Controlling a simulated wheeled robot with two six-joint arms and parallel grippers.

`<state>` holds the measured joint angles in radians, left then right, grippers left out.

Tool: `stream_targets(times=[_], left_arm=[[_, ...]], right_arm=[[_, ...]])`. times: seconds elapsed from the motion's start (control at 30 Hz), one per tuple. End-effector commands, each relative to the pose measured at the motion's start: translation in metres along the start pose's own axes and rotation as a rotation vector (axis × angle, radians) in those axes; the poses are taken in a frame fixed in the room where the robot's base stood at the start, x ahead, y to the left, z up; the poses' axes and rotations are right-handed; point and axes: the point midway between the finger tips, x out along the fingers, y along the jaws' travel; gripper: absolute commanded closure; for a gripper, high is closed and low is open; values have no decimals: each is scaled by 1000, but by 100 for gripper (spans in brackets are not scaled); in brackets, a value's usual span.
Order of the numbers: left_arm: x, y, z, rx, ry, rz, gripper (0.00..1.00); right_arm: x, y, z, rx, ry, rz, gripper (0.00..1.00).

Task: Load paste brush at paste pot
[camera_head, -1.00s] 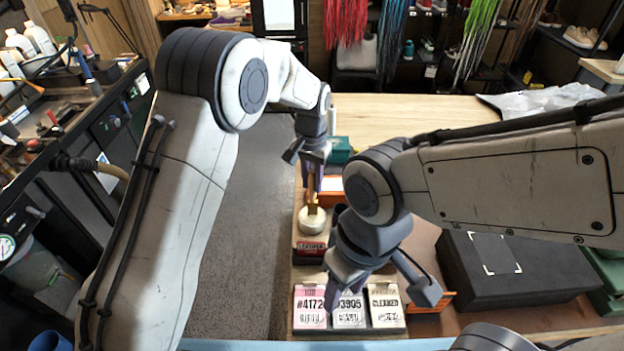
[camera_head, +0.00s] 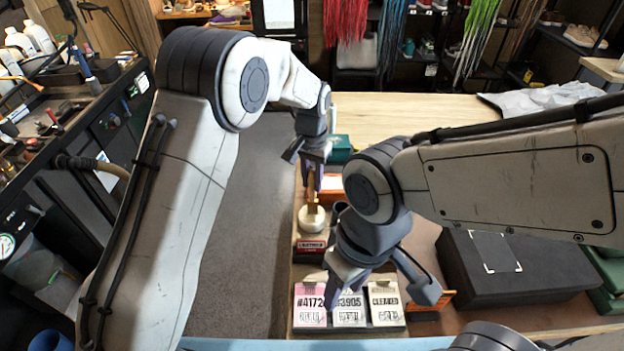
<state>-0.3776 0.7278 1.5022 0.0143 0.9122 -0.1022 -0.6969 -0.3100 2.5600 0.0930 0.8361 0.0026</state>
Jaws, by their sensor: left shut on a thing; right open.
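My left gripper (camera_head: 310,165) is shut on the wooden handle of the paste brush (camera_head: 312,195) and holds it upright, pointing down. The brush's lower end is at the round, pale paste pot (camera_head: 312,219) on the bench's left part. I cannot tell whether the bristles touch the paste. My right gripper (camera_head: 382,290) is open and empty, low above the row of tags, nearer than the pot. Its wrist hides part of the bench.
Several numbered tags (camera_head: 310,304) stand in a holder at the bench's front. A small red-labelled box (camera_head: 311,247) sits behind them. A black box (camera_head: 510,268) lies at right. A green item (camera_head: 340,149) stands behind my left gripper.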

Motion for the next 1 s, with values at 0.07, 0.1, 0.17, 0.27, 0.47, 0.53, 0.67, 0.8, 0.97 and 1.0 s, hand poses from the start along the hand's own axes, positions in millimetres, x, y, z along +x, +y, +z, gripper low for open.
stream_targets(times=[0.07,0.1,0.17,0.27,0.47,0.53,0.67,0.8,0.97,1.0], left_arm=[[2,0,0,0,0,0,100],[2,0,0,0,0,0,100],[3,0,0,0,0,0,100],[4,0,0,0,0,0,100],[6,0,0,0,0,0,100],[7,0,0,0,0,0,100],[6,0,0,0,0,0,100],[6,0,0,0,-1,0,100],[7,0,0,0,-1,0,100],[7,0,0,0,-1,0,100]], right_arm=[[1,0,0,0,0,0,50],[1,0,0,0,0,0,50],[2,0,0,0,0,0,50],[2,0,0,0,0,0,50],[4,0,0,0,0,0,50],[4,0,0,0,0,0,50],[3,0,0,0,0,0,50],[3,0,0,0,0,0,50],[2,0,0,0,0,0,50],[2,0,0,0,0,0,50]])
